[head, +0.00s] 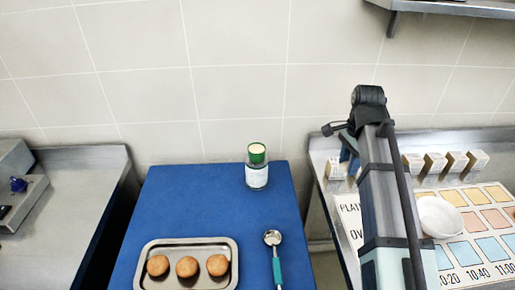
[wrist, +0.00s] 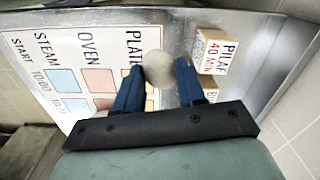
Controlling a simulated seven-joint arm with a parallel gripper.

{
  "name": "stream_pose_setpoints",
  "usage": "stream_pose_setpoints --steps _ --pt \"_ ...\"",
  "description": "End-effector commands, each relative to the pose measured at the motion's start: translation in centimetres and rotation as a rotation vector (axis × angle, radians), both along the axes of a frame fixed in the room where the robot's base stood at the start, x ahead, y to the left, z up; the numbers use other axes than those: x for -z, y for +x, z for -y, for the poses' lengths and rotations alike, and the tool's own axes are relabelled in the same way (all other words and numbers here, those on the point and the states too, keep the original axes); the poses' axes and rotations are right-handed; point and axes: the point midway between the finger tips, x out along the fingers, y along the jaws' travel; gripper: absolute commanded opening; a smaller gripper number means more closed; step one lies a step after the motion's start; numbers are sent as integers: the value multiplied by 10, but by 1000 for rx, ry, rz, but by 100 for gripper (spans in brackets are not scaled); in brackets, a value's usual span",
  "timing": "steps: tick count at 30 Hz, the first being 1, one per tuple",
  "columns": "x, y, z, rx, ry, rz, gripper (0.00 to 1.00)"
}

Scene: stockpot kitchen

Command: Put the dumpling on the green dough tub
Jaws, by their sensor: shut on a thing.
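A pale, round dumpling (wrist: 158,67) is held between the two blue fingers of my gripper (wrist: 158,82) in the wrist view. In the head view my gripper's blue fingers (head: 348,158) show only partly beside my arm, over the right counter, and the dumpling is hidden there. A small container with a green top and a cream-coloured upper face (head: 257,165) stands upright at the back of the blue surface, left of my gripper and apart from it. It is the only green tub-like thing in view. Its lower part is clear with a white label.
The blue surface (head: 190,205) also bears a metal tray (head: 172,282) with three brown round pieces and a teal-handled spoon (head: 277,265). The right counter has a chart board (head: 450,252), a white bowl (head: 437,217) and several small labelled boxes (wrist: 213,50). A gap separates the counters.

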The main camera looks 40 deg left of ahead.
Motion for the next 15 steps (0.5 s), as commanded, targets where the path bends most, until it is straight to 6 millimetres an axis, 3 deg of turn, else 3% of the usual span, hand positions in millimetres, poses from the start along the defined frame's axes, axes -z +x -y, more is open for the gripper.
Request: stream_pose_setpoints --steps 1,15 --pt "-5 -7 -18 -28 1 1 10" --pt "-53 -81 -160 -252 0 0 10"
